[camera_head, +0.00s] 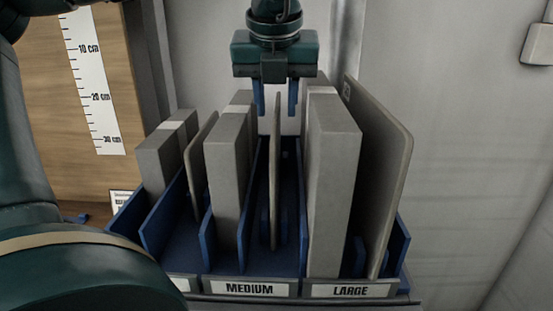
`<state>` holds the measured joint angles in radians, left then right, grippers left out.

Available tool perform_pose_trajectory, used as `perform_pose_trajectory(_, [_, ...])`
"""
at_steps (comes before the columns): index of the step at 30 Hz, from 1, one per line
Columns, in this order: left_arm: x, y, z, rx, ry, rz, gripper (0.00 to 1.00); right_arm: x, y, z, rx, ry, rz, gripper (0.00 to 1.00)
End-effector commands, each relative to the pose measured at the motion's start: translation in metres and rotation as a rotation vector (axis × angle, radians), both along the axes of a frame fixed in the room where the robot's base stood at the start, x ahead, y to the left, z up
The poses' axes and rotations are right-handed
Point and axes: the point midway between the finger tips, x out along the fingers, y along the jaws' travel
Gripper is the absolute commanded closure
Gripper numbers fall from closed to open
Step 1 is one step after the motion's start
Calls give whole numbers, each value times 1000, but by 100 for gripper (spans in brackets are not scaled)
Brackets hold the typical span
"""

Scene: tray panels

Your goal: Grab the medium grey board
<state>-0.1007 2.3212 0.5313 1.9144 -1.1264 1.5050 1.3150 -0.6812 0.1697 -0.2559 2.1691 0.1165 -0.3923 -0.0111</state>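The medium grey board (275,180) is a thin upright panel standing in a slot of the blue rack, above the "MEDIUM" label (249,289). My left gripper (276,108) is above it, pointing down. Its two blue fingers are apart, one on each side of the board's top edge, with gaps visible on both sides. The board's top overlaps the space between the fingers; I cannot tell how deep the fingers reach around it. The gripper holds nothing. My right gripper is not in view.
The blue rack (187,245) also holds thick grey blocks, one left of the board (228,190) and one right (334,190). A large thin board (378,170) leans at the right. A small thin board (200,165) stands left. A ruler panel (95,80) stands at left.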

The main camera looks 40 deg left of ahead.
Motion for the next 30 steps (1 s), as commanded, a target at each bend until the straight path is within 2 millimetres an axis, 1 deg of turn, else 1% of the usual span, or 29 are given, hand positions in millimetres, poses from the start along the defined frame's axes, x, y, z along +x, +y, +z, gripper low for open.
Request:
perform_pose_trajectory(7, [1, 1, -2, 0, 0, 1, 67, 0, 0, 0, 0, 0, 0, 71])
perform_pose_trajectory(19, [1, 1, -1, 0, 0, 1, 100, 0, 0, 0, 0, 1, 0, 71])
perform_pose_trajectory(30, [1, 0, -1, 0, -1, 1, 100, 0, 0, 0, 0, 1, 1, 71])
